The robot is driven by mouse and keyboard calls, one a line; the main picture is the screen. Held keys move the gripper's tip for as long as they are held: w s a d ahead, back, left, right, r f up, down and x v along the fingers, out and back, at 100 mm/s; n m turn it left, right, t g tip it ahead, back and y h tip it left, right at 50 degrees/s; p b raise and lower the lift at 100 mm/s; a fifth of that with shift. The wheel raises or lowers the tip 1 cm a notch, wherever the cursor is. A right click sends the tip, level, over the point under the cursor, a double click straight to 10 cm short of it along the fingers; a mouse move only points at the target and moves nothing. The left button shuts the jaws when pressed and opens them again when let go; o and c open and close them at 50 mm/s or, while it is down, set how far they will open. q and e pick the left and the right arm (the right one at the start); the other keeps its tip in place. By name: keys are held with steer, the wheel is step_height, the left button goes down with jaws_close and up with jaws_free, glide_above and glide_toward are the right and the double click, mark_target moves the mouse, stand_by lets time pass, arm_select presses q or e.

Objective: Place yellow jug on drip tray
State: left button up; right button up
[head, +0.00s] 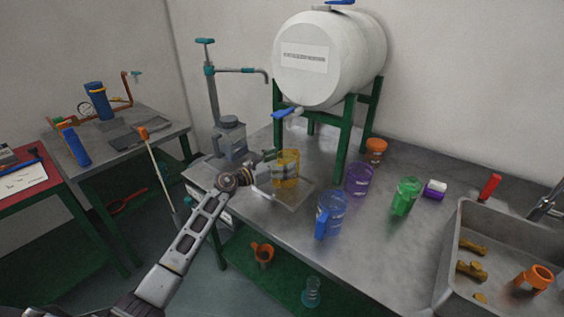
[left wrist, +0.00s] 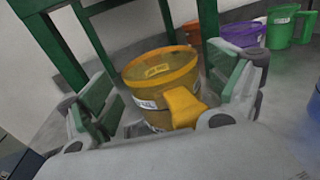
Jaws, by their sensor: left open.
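The yellow jug (head: 287,170) is see-through and stands upright on the metal bench, below the white barrel's tap. It appears to rest on the flat grey drip tray (head: 292,198), whose front part shows before it. My left gripper (head: 264,168) is at the jug's near left side. In the left wrist view the jug (left wrist: 160,72) sits ahead of the open jaws, with its handle pointing towards the palm between the two green-padded fingers. I see no finger closed on the handle. The jug's base is partly hidden. My right gripper is out of view.
The white barrel (head: 322,85) stands on a green frame (head: 344,140) behind the jug. A blue jug (head: 331,212), purple jug (head: 359,179) and green jug (head: 405,196) stand to the right. A grey canister (head: 231,140) and pump are at left; a sink (head: 448,255) is at right.

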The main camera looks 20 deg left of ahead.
arm_select(q)
steer(key=shift+r, duration=0.15)
steer(key=shift+s+a, duration=0.1)
steer(key=shift+s, duration=0.05)
steer(key=shift+s+a, duration=0.4)
steer(key=shift+s, duration=0.1)
steer(key=v, duration=0.2)
steer(key=shift+s+a, duration=0.15)
steer(key=shift+s, duration=0.1)
steer(key=shift+v, duration=1.15)
steer(key=shift+b+v, duration=0.35)
steer(key=shift+v, duration=2.4)
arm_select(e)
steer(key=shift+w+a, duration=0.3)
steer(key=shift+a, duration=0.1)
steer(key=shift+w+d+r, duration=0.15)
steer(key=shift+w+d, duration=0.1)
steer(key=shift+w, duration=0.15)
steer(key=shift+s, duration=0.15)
